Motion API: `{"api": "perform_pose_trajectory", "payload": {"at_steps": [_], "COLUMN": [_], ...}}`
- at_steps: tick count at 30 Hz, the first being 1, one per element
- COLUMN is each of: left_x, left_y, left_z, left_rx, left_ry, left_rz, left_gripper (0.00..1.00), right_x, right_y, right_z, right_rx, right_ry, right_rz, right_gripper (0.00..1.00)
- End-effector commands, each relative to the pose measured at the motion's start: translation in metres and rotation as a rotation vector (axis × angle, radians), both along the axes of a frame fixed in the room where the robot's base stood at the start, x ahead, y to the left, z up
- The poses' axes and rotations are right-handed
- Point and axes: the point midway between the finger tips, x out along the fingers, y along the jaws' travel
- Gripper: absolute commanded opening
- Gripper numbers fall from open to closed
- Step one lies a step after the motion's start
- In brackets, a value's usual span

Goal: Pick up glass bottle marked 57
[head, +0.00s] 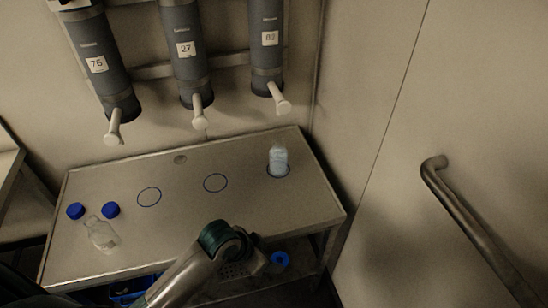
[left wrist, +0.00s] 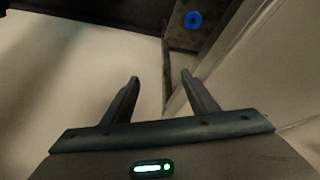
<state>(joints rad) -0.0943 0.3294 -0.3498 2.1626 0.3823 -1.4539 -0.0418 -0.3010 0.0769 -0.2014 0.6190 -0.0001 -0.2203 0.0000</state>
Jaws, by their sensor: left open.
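A clear glass bottle with pale contents (head: 278,161) stands upright on the right blue circle of the metal table. An empty-looking clear bottle (head: 101,233) is at the table's front left. I cannot read 57 on either bottle. My left gripper (head: 258,265) is low near the table's front edge, apart from both bottles and to the right of the empty-looking one. In the left wrist view its two fingers (left wrist: 160,78) are spread with nothing between them. My right gripper is not in view.
The metal table (head: 240,215) has two empty blue circles. Two blue caps (head: 75,211) lie at its left. Dispensers marked 75 (head: 93,45), 27 (head: 183,30) and 82 (head: 265,30) hang above. A blue ring (head: 280,259) is below the tabletop. A door handle (head: 465,215) is at right.

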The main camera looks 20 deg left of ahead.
Motion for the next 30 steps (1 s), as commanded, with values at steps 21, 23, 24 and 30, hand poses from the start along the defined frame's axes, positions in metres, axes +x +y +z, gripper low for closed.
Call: {"api": "perform_pose_trajectory", "payload": {"at_steps": [21, 23, 24, 30], "left_x": [0.074, 0.087, 0.097, 0.148], "left_y": [-0.007, -0.004, -0.002, 0.019], "left_z": [0.047, 0.054, 0.061, 0.098], "left_rx": [0.003, 0.008, 0.011, 0.034], "left_ry": [-0.044, -0.047, -0.050, -0.052], "left_rz": [-0.189, -0.212, -0.228, -0.287], "left_gripper": [0.53, 0.53, 0.53, 0.53], "right_x": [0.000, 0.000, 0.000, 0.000], "right_y": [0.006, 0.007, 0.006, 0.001], "right_z": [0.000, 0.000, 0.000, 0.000], "right_rx": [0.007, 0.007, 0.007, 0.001], "right_ry": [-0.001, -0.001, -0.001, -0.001], "right_rz": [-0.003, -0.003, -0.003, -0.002], "right_gripper": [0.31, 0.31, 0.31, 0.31]}}
